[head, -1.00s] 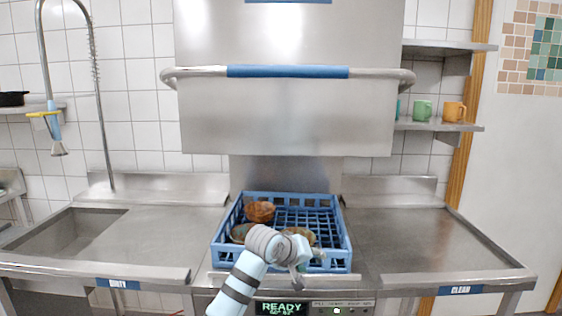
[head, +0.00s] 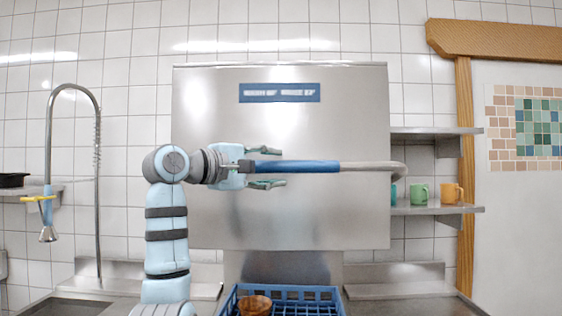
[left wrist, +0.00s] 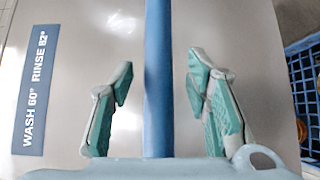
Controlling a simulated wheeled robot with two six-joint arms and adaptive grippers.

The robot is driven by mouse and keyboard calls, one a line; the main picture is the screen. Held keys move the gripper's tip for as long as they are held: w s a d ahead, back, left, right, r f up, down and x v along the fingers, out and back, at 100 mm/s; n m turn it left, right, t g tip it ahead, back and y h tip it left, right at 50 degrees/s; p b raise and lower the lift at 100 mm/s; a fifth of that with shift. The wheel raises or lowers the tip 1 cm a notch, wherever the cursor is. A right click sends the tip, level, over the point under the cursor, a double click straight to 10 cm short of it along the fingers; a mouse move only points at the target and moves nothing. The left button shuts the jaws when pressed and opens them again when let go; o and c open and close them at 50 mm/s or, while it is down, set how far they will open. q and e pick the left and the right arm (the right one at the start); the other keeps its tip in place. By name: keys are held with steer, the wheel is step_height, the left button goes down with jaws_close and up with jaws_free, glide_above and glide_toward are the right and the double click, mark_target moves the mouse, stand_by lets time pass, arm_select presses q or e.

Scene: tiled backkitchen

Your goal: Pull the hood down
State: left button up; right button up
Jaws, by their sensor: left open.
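The hood (head: 300,220) is a large steel box, raised, with a gap between its lower edge and the rack below. Its horizontal handle bar (head: 365,167) has a blue grip sleeve (head: 310,167). My left gripper (head: 275,168) is open at the left part of the sleeve, one finger above the bar and one below. In the left wrist view, the blue sleeve (left wrist: 158,60) runs between the fingers of the left gripper (left wrist: 162,80), with a gap on each side. My right gripper is not in view.
A blue rack (head: 330,294) with a brown bowl (head: 254,305) stands under the hood. A tap with a spray hose (head: 48,215) is at the left. Shelves at the right hold a green mug (head: 419,194) and an orange mug (head: 452,194).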

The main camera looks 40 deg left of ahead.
arm_select(q)
steer(key=shift+w+d+r+p, duration=0.15)
steer(key=shift+w+p, duration=0.15)
steer(key=shift+w, duration=0.85)
steer(key=shift+w+d, duration=0.1)
steer(key=shift+w, duration=0.15)
jaws_close()
steer(key=shift+f, duration=0.25)
